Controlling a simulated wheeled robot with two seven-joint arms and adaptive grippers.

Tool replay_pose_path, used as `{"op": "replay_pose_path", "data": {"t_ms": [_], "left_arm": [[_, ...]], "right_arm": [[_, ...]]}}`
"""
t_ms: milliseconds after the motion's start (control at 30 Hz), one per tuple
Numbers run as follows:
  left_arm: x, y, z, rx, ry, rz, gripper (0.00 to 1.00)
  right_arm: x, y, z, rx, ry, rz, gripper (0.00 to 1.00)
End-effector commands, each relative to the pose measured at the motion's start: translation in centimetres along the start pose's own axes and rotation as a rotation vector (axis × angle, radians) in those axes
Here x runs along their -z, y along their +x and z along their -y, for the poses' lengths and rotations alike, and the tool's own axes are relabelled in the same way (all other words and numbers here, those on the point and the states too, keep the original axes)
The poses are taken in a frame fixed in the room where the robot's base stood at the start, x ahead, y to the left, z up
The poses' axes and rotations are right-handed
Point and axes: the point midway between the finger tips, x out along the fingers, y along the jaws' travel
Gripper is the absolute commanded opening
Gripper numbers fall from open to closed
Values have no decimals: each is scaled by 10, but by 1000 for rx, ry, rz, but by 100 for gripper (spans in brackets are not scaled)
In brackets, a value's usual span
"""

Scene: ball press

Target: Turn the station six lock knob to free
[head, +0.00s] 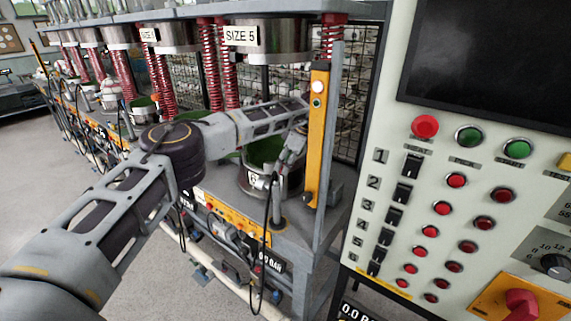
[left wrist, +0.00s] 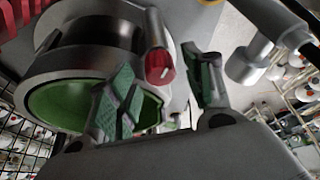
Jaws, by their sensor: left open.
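The station six lock knob appears to be the red knob (left wrist: 160,66) with a white mark in the left wrist view, beside a round metal mould with a green inside (left wrist: 75,100). My left gripper (left wrist: 160,92) is open, with its green-padded fingers on either side of the knob in the picture. I cannot tell whether they touch it. In the head view the left gripper (head: 290,155) reaches to the right side of the station six mould (head: 258,188). The knob is not clearly visible there. My right gripper is not in view.
A yellow upright post (head: 318,140) stands close to the right of the gripper. The press frame and red springs (head: 210,75) are above and behind. A control panel (head: 470,170) with red and green buttons fills the right. Open grey floor (head: 60,130) lies left.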

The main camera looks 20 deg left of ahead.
Motion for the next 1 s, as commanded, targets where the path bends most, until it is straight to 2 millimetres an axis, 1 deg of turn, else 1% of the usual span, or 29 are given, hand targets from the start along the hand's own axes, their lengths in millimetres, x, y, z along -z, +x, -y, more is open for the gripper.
{"op": "replay_pose_path", "data": {"t_ms": [267, 600, 700, 833, 1000], "left_arm": [[-1, -31, 0, -2, 1, 0, 51], [-1, -82, 0, -3, 0, 0, 51], [-1, -94, -1, -3, 0, 1, 51], [-1, -106, 0, -2, 0, 1, 51], [0, -114, 0, 0, 0, 1, 51]], "right_arm": [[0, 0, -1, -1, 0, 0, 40], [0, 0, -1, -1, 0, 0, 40], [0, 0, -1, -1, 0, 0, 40], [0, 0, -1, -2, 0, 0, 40], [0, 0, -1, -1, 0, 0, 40]]}}
